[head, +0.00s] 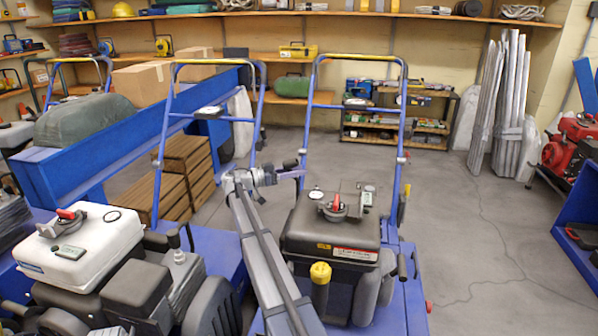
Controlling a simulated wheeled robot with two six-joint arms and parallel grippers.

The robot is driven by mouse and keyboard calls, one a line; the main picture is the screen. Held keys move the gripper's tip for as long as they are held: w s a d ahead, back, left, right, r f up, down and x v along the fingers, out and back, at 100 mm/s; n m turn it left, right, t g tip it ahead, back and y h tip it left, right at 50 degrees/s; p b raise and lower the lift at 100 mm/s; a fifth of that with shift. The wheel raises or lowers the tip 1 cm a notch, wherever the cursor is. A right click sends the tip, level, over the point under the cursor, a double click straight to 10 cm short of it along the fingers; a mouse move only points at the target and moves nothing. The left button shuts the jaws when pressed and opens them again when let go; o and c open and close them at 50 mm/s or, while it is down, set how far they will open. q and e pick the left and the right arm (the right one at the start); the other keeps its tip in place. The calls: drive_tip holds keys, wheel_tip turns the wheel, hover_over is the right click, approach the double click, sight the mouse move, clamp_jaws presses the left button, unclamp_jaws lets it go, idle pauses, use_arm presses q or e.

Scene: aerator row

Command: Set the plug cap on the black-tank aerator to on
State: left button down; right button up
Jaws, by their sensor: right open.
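The black-tank aerator has a dark tank (330,232) with a round cap with a red lever (335,206) on top. A yellow-topped part (320,273) stands upright at its front; I cannot tell whether this is the plug cap. My right arm rises from the bottom centre, left of the tank. My right gripper (297,170) is open, above and behind the tank's left rear corner, pointing right and apart from the tank. No object shows between its fingers. My arm hides part of the aerator's left side. My left gripper is out of view.
A white-tank aerator (85,245) stands at left. Blue handle frames with yellow bars (360,58) rise behind the machines. Stacked wooden crates (180,175) and a blue beam (110,140) lie left. The floor (480,240) at right is clear up to a red engine (570,150).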

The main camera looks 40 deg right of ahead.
drive_tip(key=shift+s+d, duration=0.2)
drive_tip(key=shift+d, duration=0.2)
clamp_jaws()
idle(1.3)
